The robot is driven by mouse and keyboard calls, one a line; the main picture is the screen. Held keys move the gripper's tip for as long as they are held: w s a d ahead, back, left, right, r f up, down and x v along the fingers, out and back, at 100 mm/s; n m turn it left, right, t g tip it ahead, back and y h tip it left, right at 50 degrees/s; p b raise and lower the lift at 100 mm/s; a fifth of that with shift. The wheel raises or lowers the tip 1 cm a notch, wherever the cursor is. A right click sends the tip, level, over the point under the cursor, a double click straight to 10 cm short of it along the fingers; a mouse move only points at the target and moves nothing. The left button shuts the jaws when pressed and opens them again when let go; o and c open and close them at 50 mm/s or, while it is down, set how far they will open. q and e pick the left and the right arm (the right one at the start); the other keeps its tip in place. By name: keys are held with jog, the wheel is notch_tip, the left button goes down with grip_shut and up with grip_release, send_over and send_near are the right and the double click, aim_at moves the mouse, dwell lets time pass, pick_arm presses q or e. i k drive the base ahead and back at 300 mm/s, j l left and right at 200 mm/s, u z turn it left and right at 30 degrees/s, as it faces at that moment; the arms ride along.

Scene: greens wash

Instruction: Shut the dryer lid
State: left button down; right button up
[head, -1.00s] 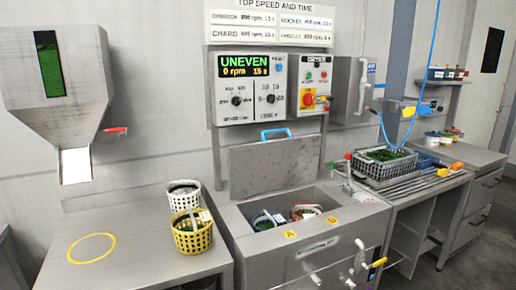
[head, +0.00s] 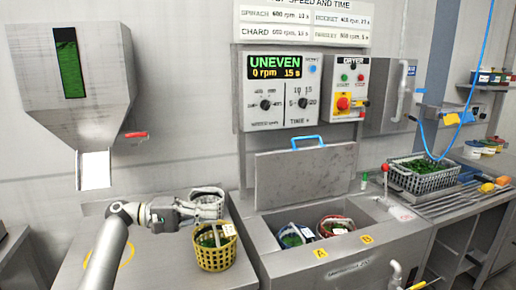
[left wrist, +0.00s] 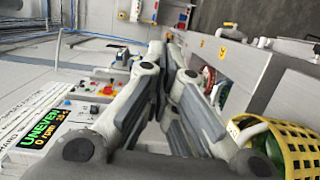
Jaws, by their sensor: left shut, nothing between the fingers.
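The dryer lid (head: 305,175) is a grey metal plate standing open and upright at the back of the dryer (head: 340,272). Its blue handle (head: 309,137) is on the top edge. Two baskets with greens, one by label A (head: 290,238) and one by label B (head: 334,227), sit in the open dryer well. The gripper's fingers (left wrist: 165,58) fill the middle of the left wrist view. My right gripper is out of view.
The control panel (head: 283,88) above the lid reads UNEVEN, 0 rpm, 15 s. A red-knobbed lever (head: 385,170) stands at the dryer's right. A hopper (head: 80,90) hangs at left.

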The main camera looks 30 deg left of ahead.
aim_at(285, 177)
jog(key=i+j, duration=1.2)
jog(key=j, duration=0.1)
